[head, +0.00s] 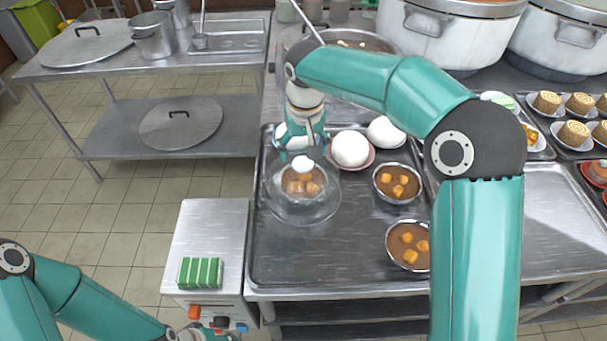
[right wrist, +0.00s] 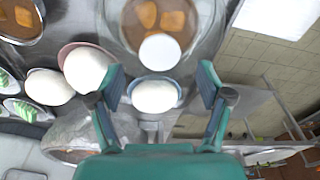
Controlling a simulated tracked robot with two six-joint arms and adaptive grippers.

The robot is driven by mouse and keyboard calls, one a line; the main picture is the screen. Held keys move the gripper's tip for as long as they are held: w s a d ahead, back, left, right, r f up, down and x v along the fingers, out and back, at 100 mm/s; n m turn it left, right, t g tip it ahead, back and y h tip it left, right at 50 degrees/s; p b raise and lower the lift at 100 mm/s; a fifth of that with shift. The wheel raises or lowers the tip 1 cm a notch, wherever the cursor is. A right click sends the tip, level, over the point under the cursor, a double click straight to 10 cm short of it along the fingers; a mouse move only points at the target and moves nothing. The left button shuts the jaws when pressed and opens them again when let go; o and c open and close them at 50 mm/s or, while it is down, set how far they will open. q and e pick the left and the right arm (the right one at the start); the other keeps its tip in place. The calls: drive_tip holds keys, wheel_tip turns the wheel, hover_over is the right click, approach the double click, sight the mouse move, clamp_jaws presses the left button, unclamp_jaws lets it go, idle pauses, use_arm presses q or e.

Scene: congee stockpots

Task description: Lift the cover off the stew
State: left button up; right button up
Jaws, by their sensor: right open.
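The cover (head: 322,208) is a clear dome with a round white knob (head: 303,163), standing over a metal bowl of brown stew with orange chunks (head: 303,185). My right gripper (head: 306,143) is open and empty, just behind and above the knob. In the right wrist view the knob (right wrist: 159,52) lies just beyond the fingertips of the gripper (right wrist: 160,80), not between them. A white bun in a blue-rimmed bowl (right wrist: 154,96) shows between the fingers. My left gripper (head: 212,333) is only partly in view at the bottom edge, its fingers unclear.
White buns (head: 350,149) stand in bowls right of and behind the cover. Uncovered stew bowls (head: 397,182) (head: 408,245) sit to the right on the steel tray (head: 330,262). Large pots (head: 435,33) stand at the back. A side stand (head: 208,235) holds a green-striped block (head: 200,272).

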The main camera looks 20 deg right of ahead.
sight(303, 164)
wheel_tip(303, 164, down, 4)
drive_tip(key=shift+w+f, duration=0.15)
drive_tip(key=shift+c, duration=0.4)
clamp_jaws()
